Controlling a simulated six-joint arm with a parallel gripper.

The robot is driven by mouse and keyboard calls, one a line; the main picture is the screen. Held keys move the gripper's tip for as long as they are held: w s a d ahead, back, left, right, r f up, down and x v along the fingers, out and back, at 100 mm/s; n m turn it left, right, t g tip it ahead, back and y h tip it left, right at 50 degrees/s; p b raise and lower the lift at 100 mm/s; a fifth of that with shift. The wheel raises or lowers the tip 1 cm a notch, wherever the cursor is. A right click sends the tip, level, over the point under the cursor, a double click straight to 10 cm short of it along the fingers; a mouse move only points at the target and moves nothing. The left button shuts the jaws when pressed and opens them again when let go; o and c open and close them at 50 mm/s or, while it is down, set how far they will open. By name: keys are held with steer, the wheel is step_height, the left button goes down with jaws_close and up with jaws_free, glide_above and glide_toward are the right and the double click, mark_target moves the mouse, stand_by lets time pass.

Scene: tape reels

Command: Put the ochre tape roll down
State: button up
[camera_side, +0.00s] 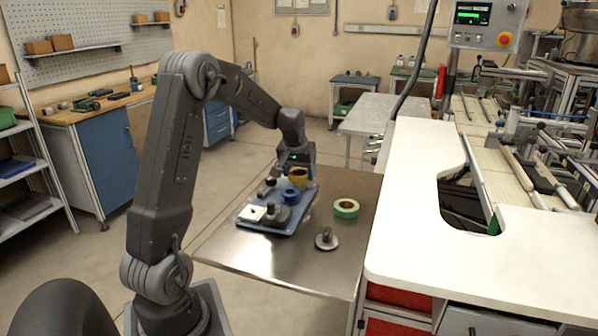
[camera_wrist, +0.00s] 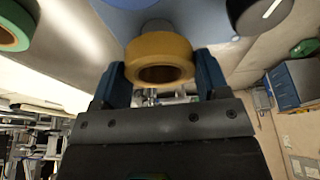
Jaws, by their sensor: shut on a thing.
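The ochre tape roll (camera_wrist: 158,47) is between the two blue fingers of my gripper (camera_wrist: 160,75) in the wrist view. In the side view the ochre roll (camera_side: 298,176) shows at the far end of a blue tray (camera_side: 262,229), just below my gripper (camera_side: 294,166). My gripper is shut on the roll. I cannot tell whether the roll touches the tray.
A green tape roll (camera_side: 346,208) and a metal disc with a knob (camera_side: 326,240) stand on the steel table (camera_side: 285,262) to the right. The table front is clear.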

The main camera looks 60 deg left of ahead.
steer(key=shift+f, duration=0.1)
steer(key=shift+f, duration=0.55)
steer(key=o, duration=0.9)
steer(key=shift+r, duration=0.15)
